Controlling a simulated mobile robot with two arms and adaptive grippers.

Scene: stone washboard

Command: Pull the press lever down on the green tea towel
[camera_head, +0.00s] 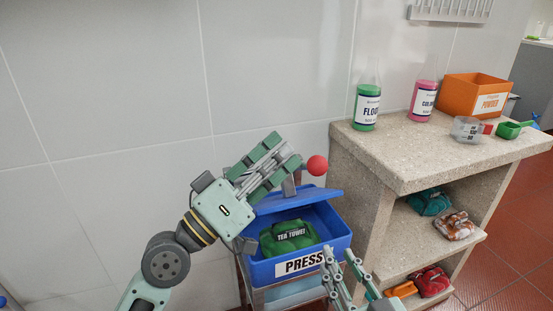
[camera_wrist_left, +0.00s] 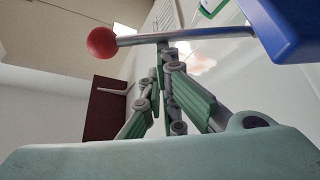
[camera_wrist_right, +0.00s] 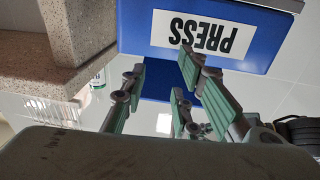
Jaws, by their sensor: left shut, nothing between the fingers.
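The blue press (camera_head: 340,243) is an open box with a PRESS label. The green tea towel (camera_head: 290,237) lies inside it under a raised, tilted blue lid (camera_head: 297,198). The press lever is a metal bar with a red ball (camera_head: 317,165), which also shows in the left wrist view (camera_wrist_left: 102,42). My left gripper (camera_head: 285,155) is shut and empty, its tips close to the bar (camera_wrist_left: 200,37); I cannot tell whether they touch. My right gripper (camera_head: 342,262) is open and empty in front of the press; its fingers are apart in the right wrist view (camera_wrist_right: 162,62).
A stone counter (camera_head: 400,148) stands right of the press. On it are a green bottle (camera_head: 366,108), a pink bottle (camera_head: 423,101), an orange powder box (camera_head: 472,92) and a green scoop (camera_head: 510,130). Folded cloths (camera_head: 428,202) lie on its shelves. A tiled wall is behind.

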